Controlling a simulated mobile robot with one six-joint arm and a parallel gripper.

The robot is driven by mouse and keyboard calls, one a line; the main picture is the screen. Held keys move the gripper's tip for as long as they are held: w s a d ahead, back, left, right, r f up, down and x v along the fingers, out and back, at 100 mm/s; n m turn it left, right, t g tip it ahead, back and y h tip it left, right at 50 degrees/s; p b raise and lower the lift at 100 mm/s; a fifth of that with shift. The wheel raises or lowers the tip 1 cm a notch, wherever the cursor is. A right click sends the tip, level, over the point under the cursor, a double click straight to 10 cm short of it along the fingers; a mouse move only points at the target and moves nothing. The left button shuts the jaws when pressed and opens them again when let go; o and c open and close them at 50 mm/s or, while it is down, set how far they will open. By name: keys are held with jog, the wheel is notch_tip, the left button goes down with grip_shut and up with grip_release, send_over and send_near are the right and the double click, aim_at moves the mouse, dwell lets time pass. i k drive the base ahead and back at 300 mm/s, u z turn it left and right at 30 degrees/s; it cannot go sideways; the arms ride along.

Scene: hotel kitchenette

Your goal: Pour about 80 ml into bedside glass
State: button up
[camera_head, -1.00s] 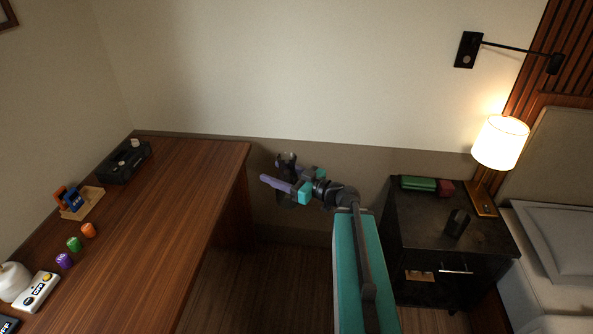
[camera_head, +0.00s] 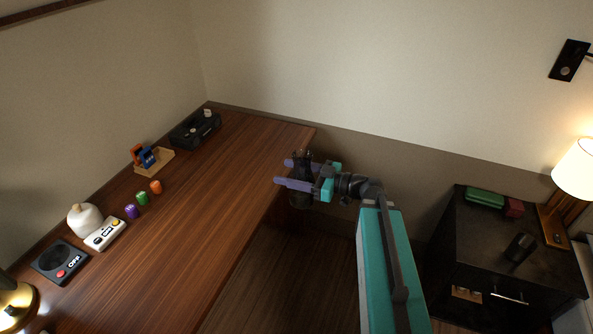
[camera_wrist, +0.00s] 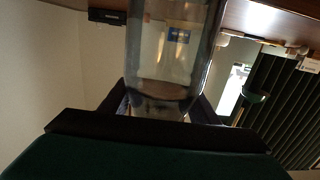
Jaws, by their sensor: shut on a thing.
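My gripper (camera_head: 286,174), with purple fingers, is shut on a see-through vessel that looks dark in the head view (camera_head: 300,200). It holds the vessel beside the desk's right edge, at about desk height as far as I can tell. In the wrist view the clear vessel (camera_wrist: 170,45) fills the middle, with its rounded end between the fingers. Whether it holds liquid is unclear. A small dark glass (camera_head: 520,247) stands on the black nightstand (camera_head: 480,235) at the right, well apart from my gripper.
A lamp (camera_head: 575,170), green box (camera_head: 485,199) and red box (camera_head: 514,207) are on the nightstand. Floor lies between.

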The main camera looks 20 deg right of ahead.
aim_at(523, 245)
jog(key=u, duration=0.3)
jog(key=k, duration=1.05)
jog(key=z, duration=0.3)
